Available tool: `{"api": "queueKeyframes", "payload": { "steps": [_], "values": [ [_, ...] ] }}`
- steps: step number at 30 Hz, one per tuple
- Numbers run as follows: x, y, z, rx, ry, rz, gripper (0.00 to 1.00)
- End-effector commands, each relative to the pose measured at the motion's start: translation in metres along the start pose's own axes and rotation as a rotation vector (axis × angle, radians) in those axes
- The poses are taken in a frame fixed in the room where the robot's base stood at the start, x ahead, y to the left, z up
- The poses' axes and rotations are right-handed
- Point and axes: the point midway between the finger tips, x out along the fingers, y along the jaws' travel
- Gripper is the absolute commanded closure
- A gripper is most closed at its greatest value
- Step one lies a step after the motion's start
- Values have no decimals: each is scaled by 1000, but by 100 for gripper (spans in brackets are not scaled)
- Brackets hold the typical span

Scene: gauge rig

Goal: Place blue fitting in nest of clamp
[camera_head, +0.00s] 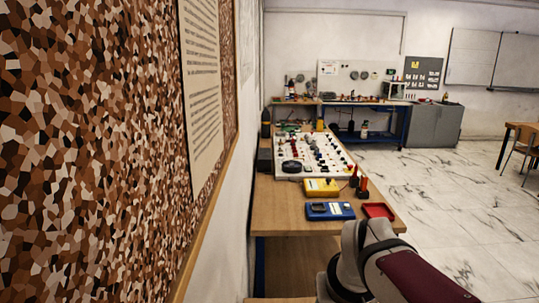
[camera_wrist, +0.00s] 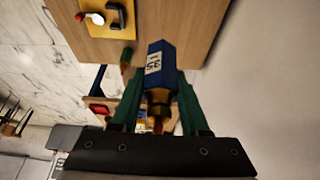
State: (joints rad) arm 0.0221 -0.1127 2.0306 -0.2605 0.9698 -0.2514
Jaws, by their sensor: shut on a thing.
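The blue fitting (camera_wrist: 160,62), with a white label, is between the two green fingers of my gripper (camera_wrist: 158,88) in the wrist view. My gripper is shut on it, and a brownish, narrower end of the fitting points back toward the palm. A yellow plate (camera_wrist: 93,7) with a black, clamp-like part (camera_wrist: 116,16) and a red-and-white part lies on the wood at the upper left, apart from the fitting. It looks like the clamp, but I cannot make out its nest. The gripper and fitting do not show in the head view.
In the head view, a wooden bench (camera_head: 275,219) carries a white board (camera_head: 338,172) of small parts, a yellow box (camera_head: 321,187), a blue box (camera_head: 329,211) and a red tray (camera_head: 377,210). A green-ended object (camera_wrist: 126,57) stands left of the fitting in the wrist view.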

Motion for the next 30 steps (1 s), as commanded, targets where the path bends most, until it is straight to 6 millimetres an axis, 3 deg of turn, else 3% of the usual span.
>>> {"api": "queueKeyframes", "payload": {
  "steps": [3, 7, 14, 21, 27, 30],
  "values": [
    [-3, -5, 10, -2, 1, 0, 100],
    [10, 14, 10, 168, -2, 72, 100],
    [51, 86, 16, 780, -5, 332, 100],
    [94, 176, 45, 1538, -3, 647, 100],
    [110, 213, 64, 1864, 0, 777, 100],
    [123, 210, 61, 1909, 0, 796, 100]
  ]
}}
